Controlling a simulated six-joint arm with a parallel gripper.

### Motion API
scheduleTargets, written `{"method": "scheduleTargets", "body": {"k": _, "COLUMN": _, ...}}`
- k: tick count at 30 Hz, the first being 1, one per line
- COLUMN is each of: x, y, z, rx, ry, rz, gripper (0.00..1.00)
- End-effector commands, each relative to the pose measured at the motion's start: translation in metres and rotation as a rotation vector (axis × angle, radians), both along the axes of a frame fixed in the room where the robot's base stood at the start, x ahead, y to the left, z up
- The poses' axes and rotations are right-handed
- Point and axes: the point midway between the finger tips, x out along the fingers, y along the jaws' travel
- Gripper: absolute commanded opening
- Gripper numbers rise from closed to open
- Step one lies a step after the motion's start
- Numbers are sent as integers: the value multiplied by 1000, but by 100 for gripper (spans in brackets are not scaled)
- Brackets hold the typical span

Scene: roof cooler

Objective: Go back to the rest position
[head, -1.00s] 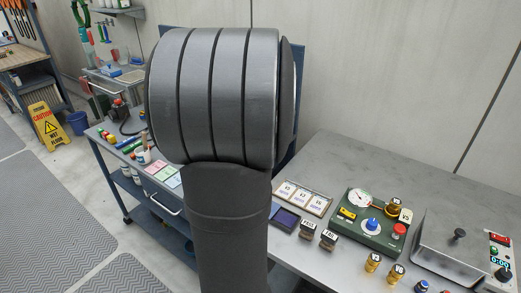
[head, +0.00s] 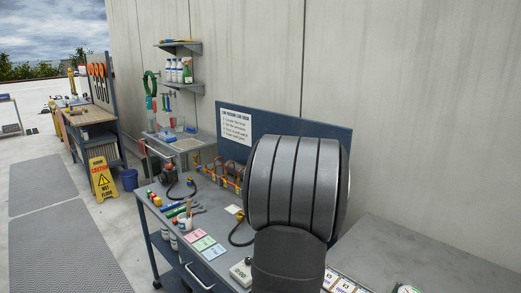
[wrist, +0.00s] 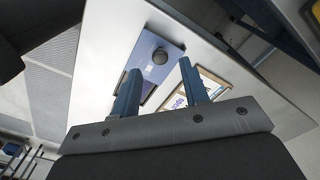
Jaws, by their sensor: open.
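My gripper (wrist: 160,70) shows in the wrist view, its two blue fingers apart with nothing between the tips. Beyond the fingers lie a blue-purple flat thing with a round dark knob (wrist: 160,56) and a framed card holder (wrist: 212,84), both on a pale surface. I cannot tell the gap between fingertips and surface. In the head view my large dark arm link stands at the right and hides part of the benches; my gripper is not in that view.
A blue-grey cart (head: 180,240) carries pastel cards (head: 202,243), bottles and a hose. A board with a printed notice (head: 236,121) stands behind it. A grey bench (head: 430,250) lies at right, its middle bare. A yellow wet-floor sign (head: 103,178) and a blue bucket (head: 129,179) stand at left.

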Motion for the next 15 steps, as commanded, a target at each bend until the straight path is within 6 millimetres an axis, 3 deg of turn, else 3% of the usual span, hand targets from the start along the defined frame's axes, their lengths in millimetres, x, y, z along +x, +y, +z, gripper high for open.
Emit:
{"method": "scheduleTargets", "body": {"k": 6, "x": -1, "y": 0, "z": -28, "rx": 0, "ry": 2, "rz": 0, "gripper": 41}}
{"method": "scheduleTargets", "body": {"k": 15, "x": -1, "y": -1, "z": -34, "rx": 0, "ry": 0, "rz": 0, "gripper": 41}}
